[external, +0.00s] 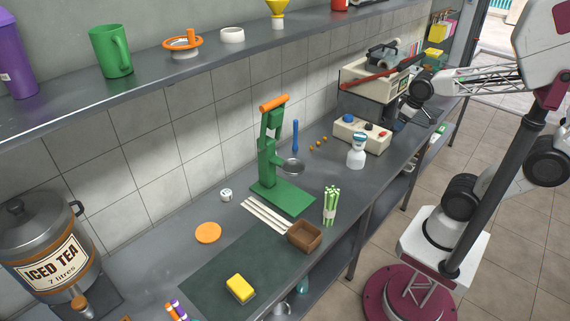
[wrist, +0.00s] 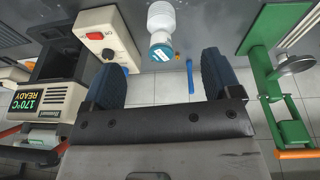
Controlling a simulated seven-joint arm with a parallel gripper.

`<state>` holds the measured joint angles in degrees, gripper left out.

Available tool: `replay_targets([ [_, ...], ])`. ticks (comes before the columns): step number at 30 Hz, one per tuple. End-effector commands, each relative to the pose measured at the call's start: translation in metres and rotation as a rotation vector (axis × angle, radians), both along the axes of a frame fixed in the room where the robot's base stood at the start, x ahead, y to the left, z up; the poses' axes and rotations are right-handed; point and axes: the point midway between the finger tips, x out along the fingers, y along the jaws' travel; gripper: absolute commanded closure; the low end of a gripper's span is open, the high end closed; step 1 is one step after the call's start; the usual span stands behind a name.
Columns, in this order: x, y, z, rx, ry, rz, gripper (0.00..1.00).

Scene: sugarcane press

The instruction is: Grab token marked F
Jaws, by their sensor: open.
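I cannot make out a letter F on anything in either view. My gripper (external: 400,118) is above the back right of the counter, near the fryer. In the wrist view its two dark blue fingers (wrist: 161,62) are apart, with nothing held between them.
A white bottle (external: 357,152) stands near the control box (external: 361,134); the bottle also shows in the wrist view (wrist: 161,22). The green press (external: 285,196), a blue tool (external: 295,137), green stalks (external: 330,205) and a brown box (external: 304,237) occupy the counter. A shelf (external: 150,68) overhangs behind.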

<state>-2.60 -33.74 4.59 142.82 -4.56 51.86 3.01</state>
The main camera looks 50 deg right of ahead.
Motion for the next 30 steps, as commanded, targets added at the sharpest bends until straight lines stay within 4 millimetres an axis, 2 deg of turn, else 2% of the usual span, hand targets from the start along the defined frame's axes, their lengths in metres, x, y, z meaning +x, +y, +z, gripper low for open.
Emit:
replay_targets([
  [8, 0.067, 0.031, 0.012, -0.099, -0.057, 0.115, 0.16],
  [14, 0.117, 0.066, 0.018, -0.164, -0.115, 0.212, 0.16],
  [23, 0.185, 0.141, 0.022, -0.238, -0.213, 0.373, 0.16],
  [30, 0.230, 0.218, 0.018, -0.277, -0.297, 0.515, 0.16],
])
